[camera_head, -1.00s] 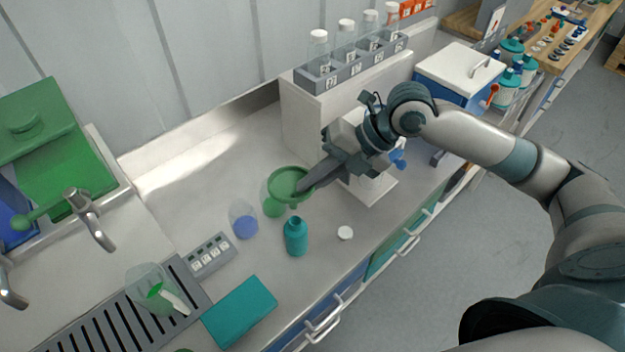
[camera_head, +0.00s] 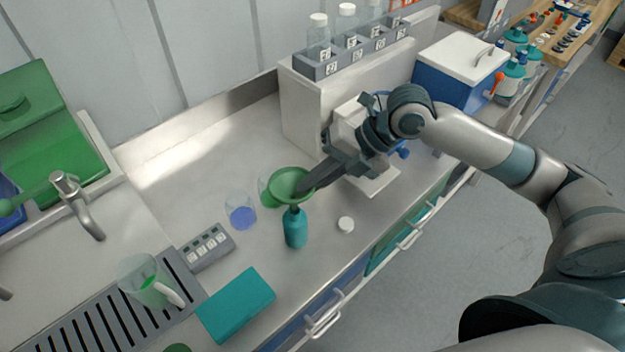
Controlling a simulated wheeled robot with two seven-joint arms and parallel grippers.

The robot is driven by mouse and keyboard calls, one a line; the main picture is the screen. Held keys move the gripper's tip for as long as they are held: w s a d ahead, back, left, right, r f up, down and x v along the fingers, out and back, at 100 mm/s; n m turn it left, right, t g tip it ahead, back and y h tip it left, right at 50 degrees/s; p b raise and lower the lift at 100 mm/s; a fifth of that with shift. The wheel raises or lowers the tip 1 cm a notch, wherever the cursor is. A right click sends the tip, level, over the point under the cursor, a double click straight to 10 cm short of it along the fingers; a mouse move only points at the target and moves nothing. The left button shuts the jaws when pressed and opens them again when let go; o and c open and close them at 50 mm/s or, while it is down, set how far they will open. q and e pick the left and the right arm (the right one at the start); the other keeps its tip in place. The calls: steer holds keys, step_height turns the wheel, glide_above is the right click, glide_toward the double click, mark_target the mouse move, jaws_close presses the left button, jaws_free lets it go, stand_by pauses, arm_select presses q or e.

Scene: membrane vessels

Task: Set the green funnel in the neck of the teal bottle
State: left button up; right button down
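The green funnel (camera_head: 289,183) is in my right gripper (camera_head: 303,187), whose dark fingers are shut on the right side of its rim. The teal bottle (camera_head: 295,229) stands upright on the counter directly below the funnel. The funnel's narrow end meets the bottle's neck in the picture; I cannot tell whether it is inside the neck or just over it. My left gripper is not in view.
A white cap (camera_head: 346,224) lies right of the bottle. A beaker with blue contents (camera_head: 241,211) stands to the left, and another clear vessel (camera_head: 265,188) is partly behind the funnel. A teal box (camera_head: 236,305) and a grey labelled block (camera_head: 207,248) lie front left. A white stand (camera_head: 312,110) rises behind.

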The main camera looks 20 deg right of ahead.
step_height(320, 180, down, 5)
steer(key=b, duration=0.3)
steer(key=shift+s+b, duration=0.15)
steer(key=shift+b, duration=0.2)
stand_by(0.3)
steer(key=shift+f, duration=0.1)
steer(key=c, duration=1.9)
jaws_free()
steer(key=shift+c, duration=0.2)
steer(key=shift+o, duration=0.4)
steer(key=shift+d, duration=0.1)
